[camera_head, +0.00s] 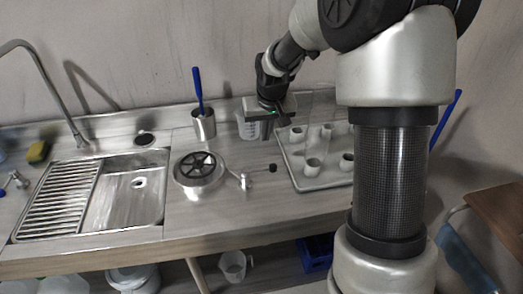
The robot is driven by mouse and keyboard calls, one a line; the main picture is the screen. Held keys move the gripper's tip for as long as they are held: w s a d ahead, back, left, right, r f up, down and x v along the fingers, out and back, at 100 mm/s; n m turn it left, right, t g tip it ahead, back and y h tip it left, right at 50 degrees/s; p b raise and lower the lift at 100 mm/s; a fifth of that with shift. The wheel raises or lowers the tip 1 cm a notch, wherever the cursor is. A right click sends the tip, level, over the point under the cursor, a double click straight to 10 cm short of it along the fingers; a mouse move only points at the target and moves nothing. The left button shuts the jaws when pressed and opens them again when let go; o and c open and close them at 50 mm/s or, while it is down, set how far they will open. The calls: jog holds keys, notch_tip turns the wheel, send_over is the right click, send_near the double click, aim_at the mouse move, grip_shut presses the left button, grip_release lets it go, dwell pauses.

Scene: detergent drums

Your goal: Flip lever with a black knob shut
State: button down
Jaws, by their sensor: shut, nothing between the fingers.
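The lever's black knob (272,168) shows on the counter at the right end of a short lever. The lever joins a small metal valve (246,182) on the right of a round metal unit (187,182) with a black spoked top. The lever points right, roughly level in the picture. My gripper (267,134) points down above and behind the knob, apart from it. Its fingers are shut with nothing between them. Whether the lever is touched by anything else cannot be seen, but nothing covers it.
A tray (318,183) with several small cups stands right of the knob. A clear measuring cup (246,127) and a metal cup (204,127) with a blue-handled tool stand behind. A sink (120,197) is at the left. Counter in front of the lever is clear.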

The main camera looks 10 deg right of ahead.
aim_at(259, 170)
dwell(0.3)
notch_tip(259, 170, down, 10)
jog(key=shift+w+r, duration=0.1)
jog(key=shift+s+f, duration=0.2)
jog(key=shift+s, duration=0.15)
jog(key=shift+f, duration=0.1)
dwell(0.5)
